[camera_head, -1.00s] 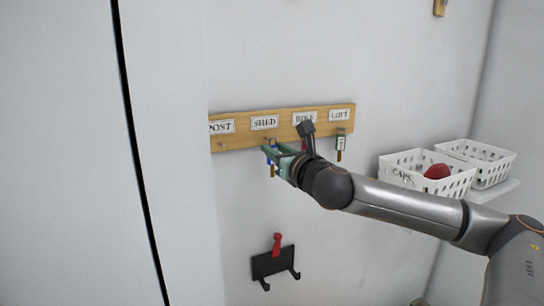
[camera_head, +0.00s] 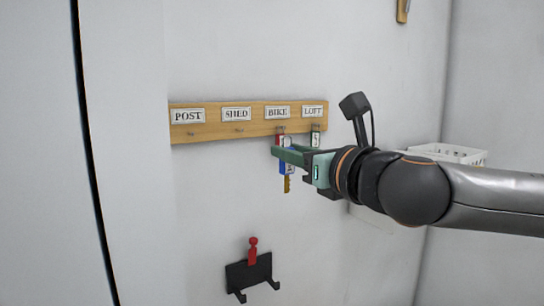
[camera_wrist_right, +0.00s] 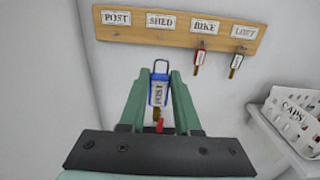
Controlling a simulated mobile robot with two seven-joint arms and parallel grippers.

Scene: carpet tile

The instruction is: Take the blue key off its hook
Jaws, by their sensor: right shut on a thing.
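The blue key (camera_head: 287,168) is between the fingers of my right gripper (camera_head: 282,153), which is shut on it. In the right wrist view the key (camera_wrist_right: 158,92) hangs upright between the green fingertips (camera_wrist_right: 160,85), with its wire loop free above and a tag reading POST. It is clear of the wooden key board (camera_head: 210,132). The SHED hook (camera_head: 239,130) and the POST hook (camera_head: 191,133) are bare. My left gripper is not in view.
A red key (camera_wrist_right: 199,58) hangs under BIKE and a green key (camera_wrist_right: 236,62) under LOFT. A black rack (camera_head: 248,274) with a red item (camera_head: 252,250) is lower on the wall. A white CAPS basket (camera_wrist_right: 293,114) stands at the right.

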